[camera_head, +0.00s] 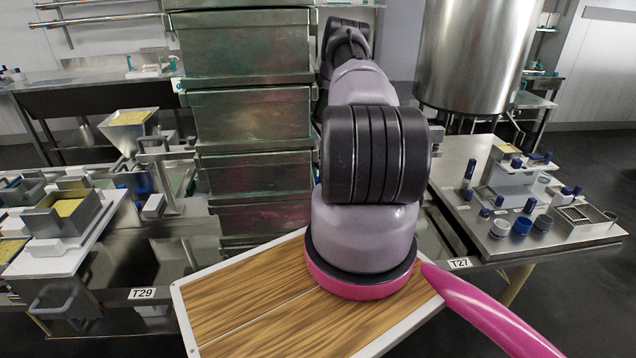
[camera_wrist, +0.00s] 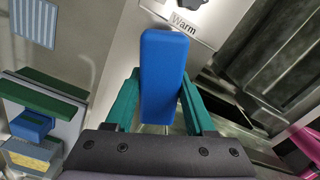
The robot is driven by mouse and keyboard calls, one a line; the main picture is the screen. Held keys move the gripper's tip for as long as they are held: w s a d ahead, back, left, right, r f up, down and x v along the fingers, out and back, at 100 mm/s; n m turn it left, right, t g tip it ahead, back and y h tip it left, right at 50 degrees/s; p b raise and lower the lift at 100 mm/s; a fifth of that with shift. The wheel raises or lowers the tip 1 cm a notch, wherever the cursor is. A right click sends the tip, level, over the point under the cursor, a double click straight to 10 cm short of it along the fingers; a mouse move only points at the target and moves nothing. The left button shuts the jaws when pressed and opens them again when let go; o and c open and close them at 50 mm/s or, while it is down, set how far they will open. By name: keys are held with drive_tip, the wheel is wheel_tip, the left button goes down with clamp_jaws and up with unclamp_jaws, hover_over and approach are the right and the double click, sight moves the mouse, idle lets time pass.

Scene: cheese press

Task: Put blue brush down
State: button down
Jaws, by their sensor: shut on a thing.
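The blue brush (camera_wrist: 163,62) shows in the wrist view as a smooth blue block, upright in the picture. My gripper (camera_wrist: 160,98) has its two green fingers on either side of the block and is shut on it. In the head view my arm covers the gripper, and the held brush cannot be made out there.
A panel with a "Warm" label (camera_wrist: 185,24) lies beyond the brush. Stacked metal bins (camera_head: 250,130) stand left of my arm. The right bench (camera_head: 468,205) holds several small blue and metal items. The left bench holds a tray of yellow stuff (camera_head: 68,222).

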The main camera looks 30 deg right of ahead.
drive_tip(key=shift+f, duration=0.5)
drive_tip(key=shift+c, duration=1.3)
unclamp_jaws()
drive_tip(key=shift+r, duration=0.15)
wheel_tip(320, 180, up, 13)
